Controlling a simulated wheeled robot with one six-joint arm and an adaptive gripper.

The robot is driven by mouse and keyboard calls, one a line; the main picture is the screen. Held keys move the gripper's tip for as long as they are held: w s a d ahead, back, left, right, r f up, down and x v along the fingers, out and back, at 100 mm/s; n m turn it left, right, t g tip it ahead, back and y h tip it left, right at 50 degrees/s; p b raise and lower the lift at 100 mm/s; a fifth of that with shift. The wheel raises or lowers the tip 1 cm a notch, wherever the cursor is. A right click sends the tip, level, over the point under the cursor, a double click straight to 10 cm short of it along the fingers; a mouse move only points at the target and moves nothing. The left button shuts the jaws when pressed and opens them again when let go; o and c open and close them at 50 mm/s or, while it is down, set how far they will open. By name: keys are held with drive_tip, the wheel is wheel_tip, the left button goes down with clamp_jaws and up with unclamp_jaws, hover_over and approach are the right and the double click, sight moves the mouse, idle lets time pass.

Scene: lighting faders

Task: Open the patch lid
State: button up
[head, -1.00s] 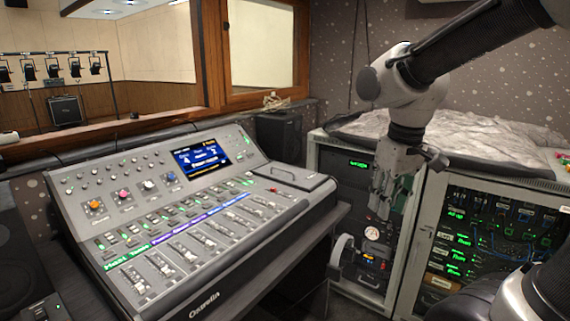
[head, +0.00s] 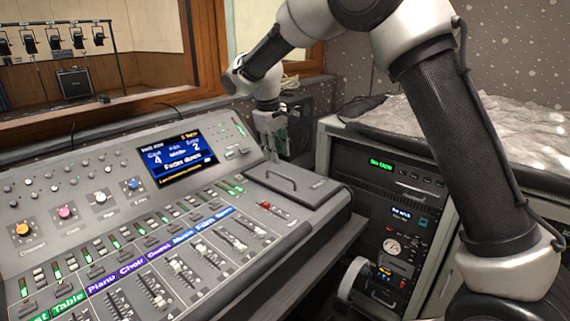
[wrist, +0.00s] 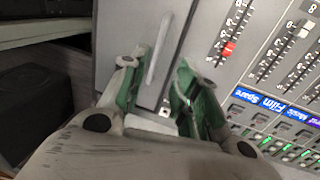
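The patch lid (head: 318,186) is a flat grey panel at the right end of the lighting console, lying closed, with a bar handle (head: 281,182) on top. My gripper (head: 272,150) is over the far part of the lid, pointing down. In the wrist view my gripper (wrist: 158,68) is open, with green-lined fingers apart. The lid's pale handle (wrist: 160,52) shows between and beyond the fingertips. I see no finger closed on it, and whether either touches it I cannot tell.
The console (head: 130,240) has rows of faders, coloured knobs and a lit screen (head: 178,158) left of the lid. A dark speaker (head: 297,120) stands behind the lid. A rack cabinet (head: 385,190) with lit panels stands to the right.

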sight(281, 175)
drive_tip(key=f, duration=0.2)
drive_tip(key=w+d+f, duration=0.1)
drive_tip(key=f, duration=0.4)
drive_tip(key=shift+w+d+f, duration=0.15)
drive_tip(key=shift+f, duration=0.05)
drive_tip(key=shift+c, duration=0.5)
clamp_jaws()
